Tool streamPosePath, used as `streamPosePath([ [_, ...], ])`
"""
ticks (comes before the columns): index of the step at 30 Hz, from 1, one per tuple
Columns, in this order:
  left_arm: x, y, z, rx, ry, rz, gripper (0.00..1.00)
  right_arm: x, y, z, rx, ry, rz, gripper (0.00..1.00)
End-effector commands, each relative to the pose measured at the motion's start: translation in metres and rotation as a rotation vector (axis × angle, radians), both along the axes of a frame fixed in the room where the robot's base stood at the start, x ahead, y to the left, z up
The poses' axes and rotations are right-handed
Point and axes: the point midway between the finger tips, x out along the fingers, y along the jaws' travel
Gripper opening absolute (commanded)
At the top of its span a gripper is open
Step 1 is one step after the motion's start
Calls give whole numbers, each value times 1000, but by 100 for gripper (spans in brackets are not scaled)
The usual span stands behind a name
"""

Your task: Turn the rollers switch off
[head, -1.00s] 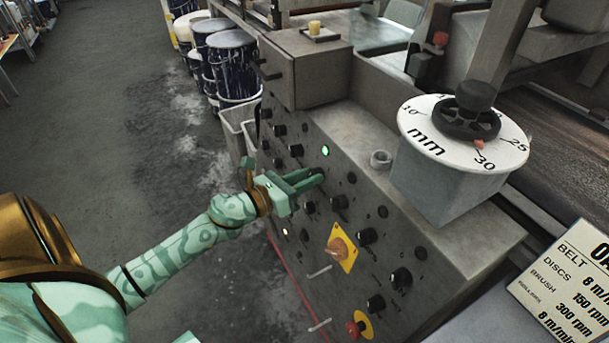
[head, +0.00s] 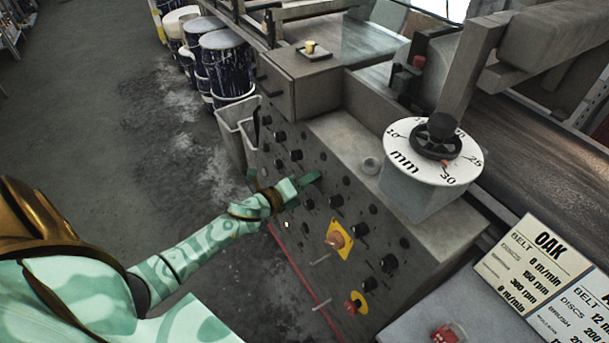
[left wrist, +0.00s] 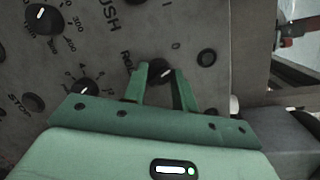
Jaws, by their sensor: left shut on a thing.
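The rollers switch (left wrist: 159,71) is a small black knob with a white pointer mark on the grey control panel (head: 318,140). The partly hidden label beside it in the left wrist view begins "Ro". A small "0" is printed near the knob, and the pointer leans up and right, roughly toward it. My left gripper (head: 314,176) is at the panel, its green fingers (left wrist: 164,84) on either side of the knob and shut on it. In the head view the fingers hide the knob. A dark round fitting (left wrist: 206,57) sits beside the switch, unlit. My right gripper is out of view.
Other black knobs (head: 360,230) surround the switch closely. Below are a yellow-plated orange switch (head: 338,239) and a red button on yellow (head: 355,303). A round mm dial (head: 433,150) stands on the cabinet. Paint drums (head: 228,62) stand behind, with open floor left.

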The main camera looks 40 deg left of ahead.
Motion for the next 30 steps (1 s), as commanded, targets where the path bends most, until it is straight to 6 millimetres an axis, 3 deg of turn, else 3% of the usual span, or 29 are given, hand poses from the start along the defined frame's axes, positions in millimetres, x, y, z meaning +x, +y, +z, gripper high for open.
streamPosePath([
  [8,0,1,2,-88,36,20,5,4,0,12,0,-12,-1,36],
  [24,0,2,0,-112,46,26,5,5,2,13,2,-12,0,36],
  [25,0,2,0,-112,46,26,33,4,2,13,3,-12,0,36],
  [27,0,2,0,-111,47,25,49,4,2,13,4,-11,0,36],
  [30,0,1,0,-111,47,25,49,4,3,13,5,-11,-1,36],
])
